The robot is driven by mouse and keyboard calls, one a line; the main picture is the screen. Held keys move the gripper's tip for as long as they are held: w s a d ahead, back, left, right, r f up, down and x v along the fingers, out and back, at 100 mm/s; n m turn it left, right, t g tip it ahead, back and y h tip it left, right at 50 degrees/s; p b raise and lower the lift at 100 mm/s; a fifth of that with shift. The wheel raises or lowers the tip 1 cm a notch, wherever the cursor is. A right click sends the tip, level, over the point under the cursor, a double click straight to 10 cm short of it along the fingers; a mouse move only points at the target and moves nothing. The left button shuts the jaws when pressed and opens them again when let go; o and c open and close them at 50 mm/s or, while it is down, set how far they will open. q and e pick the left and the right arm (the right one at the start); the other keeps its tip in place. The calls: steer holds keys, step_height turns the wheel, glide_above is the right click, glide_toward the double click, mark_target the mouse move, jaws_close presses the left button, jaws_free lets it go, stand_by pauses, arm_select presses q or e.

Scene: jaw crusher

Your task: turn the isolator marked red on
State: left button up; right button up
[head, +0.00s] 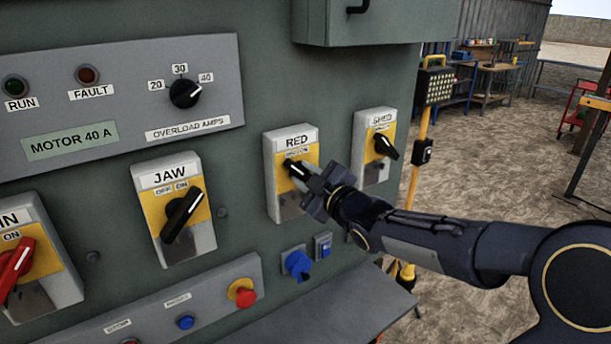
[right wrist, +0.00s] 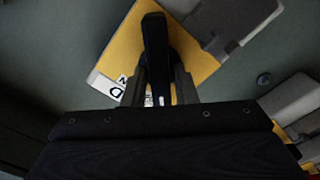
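The isolator marked RED (head: 282,206) is a light grey box with a yellow plate and a black knob (head: 291,165), on the green panel. The knob lies slanted, its visible end up and left near the partly hidden OFF/ON label. My right gripper (head: 308,178) reaches in from the right at this knob. In the right wrist view the knob (right wrist: 155,45) stands between the two fingers (right wrist: 160,88), which appear to press on both its sides. The yellow plate (right wrist: 195,55) and part of the RED label show behind. My left gripper is not in view.
The JAW isolator (head: 178,212) is to the left and the SHED isolator (head: 373,150) close to the right. A red-handled isolator (head: 30,262) is at far left. A push-button box (head: 190,305) and blue sockets (head: 297,264) are below. A ledge (head: 335,310) juts out underneath.

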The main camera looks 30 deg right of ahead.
jaws_close()
steer(key=shift+m, duration=0.3)
steer(key=m, duration=0.2)
steer(key=shift+m, duration=0.4)
steer(key=m, duration=0.3)
steer(key=shift+d+m, duration=0.1)
steer(key=shift+m, duration=0.3)
steer(key=m+p, duration=0.1)
steer(key=m, duration=0.4)
steer(key=shift+d, duration=0.1)
steer(key=m+p, duration=0.1)
steer(key=m, duration=0.4)
steer(key=shift+d+m, duration=0.1)
steer(key=shift+m, duration=0.4)
